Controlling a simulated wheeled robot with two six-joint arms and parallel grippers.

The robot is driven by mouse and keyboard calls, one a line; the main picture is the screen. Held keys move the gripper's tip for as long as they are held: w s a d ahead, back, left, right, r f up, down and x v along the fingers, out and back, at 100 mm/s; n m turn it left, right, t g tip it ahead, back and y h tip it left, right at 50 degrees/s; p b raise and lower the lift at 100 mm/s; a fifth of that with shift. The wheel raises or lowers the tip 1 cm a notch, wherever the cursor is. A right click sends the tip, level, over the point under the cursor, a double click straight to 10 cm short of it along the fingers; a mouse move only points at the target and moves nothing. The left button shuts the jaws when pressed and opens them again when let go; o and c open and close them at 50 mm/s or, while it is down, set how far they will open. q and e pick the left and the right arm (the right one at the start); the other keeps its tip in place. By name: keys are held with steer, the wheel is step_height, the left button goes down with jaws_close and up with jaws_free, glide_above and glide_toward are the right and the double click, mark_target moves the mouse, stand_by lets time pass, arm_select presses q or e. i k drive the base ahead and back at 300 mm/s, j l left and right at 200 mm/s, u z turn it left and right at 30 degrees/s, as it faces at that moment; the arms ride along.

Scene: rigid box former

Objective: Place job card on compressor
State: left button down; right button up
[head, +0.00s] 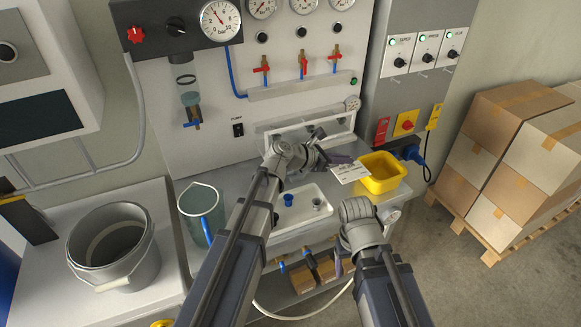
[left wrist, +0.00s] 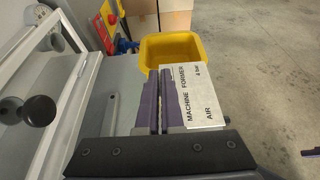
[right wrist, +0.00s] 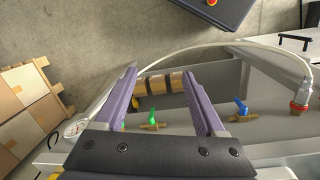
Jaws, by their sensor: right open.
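The job card (head: 349,172) is white with dark print. My right gripper (right wrist: 163,92) is open and empty, low at the front of the bench, facing a lower shelf. I cannot tell for certain which thing is the compressor.
A white tray (head: 296,219) with a blue cup (head: 288,200) lies on the worktop. A clear jug (head: 204,211) and a grey bucket (head: 112,249) stand left. Stacked cartons (head: 513,125) stand on a pallet at right. Valves and gauges line the back panel (head: 290,80).

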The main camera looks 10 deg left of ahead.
mark_target(73, 294)
steer(key=k+l, duration=0.35)
steer(key=l, duration=0.15)
steer(key=k+l, duration=0.7)
steer(key=l, duration=0.25)
steer(key=u, duration=1.35)
steer(key=i+l, duration=0.15)
steer(key=i, duration=0.85)
